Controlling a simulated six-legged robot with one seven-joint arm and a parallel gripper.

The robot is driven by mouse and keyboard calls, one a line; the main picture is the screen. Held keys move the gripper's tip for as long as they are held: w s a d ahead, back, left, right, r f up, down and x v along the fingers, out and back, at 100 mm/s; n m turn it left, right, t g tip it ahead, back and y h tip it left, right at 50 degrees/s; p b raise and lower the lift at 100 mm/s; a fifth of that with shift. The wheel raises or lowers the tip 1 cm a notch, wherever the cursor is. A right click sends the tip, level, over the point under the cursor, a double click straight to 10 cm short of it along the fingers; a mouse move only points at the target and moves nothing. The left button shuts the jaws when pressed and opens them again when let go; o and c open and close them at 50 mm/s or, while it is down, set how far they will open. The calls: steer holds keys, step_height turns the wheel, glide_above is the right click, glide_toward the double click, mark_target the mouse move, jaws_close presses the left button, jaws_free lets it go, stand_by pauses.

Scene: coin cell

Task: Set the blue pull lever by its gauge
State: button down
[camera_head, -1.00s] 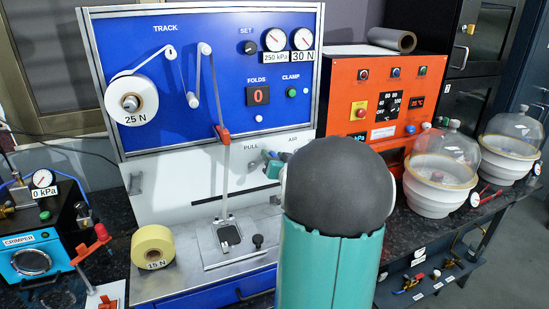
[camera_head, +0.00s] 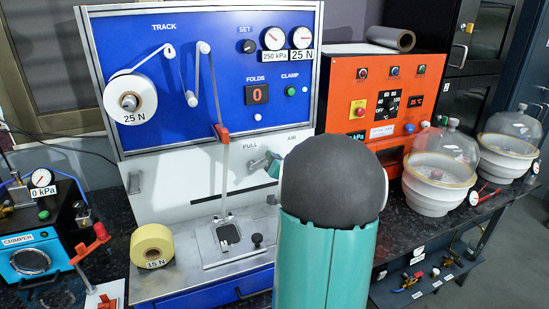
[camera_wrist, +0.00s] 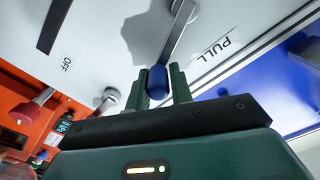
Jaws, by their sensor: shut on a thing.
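The blue pull lever shows in the wrist view as a blue knob (camera_wrist: 158,82) on a grey arm, beside the PULL label. My gripper (camera_wrist: 161,88) has its two green fingers on either side of the knob and is shut on it. In the head view the lever's grey arm (camera_head: 256,163) shows under the PULL label, and my own arm hides most of my gripper. The right-hand gauge (camera_head: 301,38) on the blue panel has a label reading 25 N. The gauge to its left (camera_head: 273,39) reads 250 kPa.
A white roll (camera_head: 131,101) marked 25 N hangs on the blue panel. A yellow roll (camera_head: 152,246) marked 15 N stands on the bench. An orange control box (camera_head: 345,75) and glass-domed vessels (camera_head: 440,165) stand to the right. A crimper (camera_head: 38,250) stands at the left.

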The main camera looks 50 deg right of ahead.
steer(key=shift+s+f, duration=0.1)
steer(key=shift+f, duration=0.1)
steer(key=c, duration=1.3)
jaws_free()
steer(key=shift+d, duration=0.1)
steer(key=shift+r, duration=0.1)
steer(key=v, duration=1.3)
steer(key=shift+s+a, duration=0.25)
steer(key=shift+s, duration=0.05)
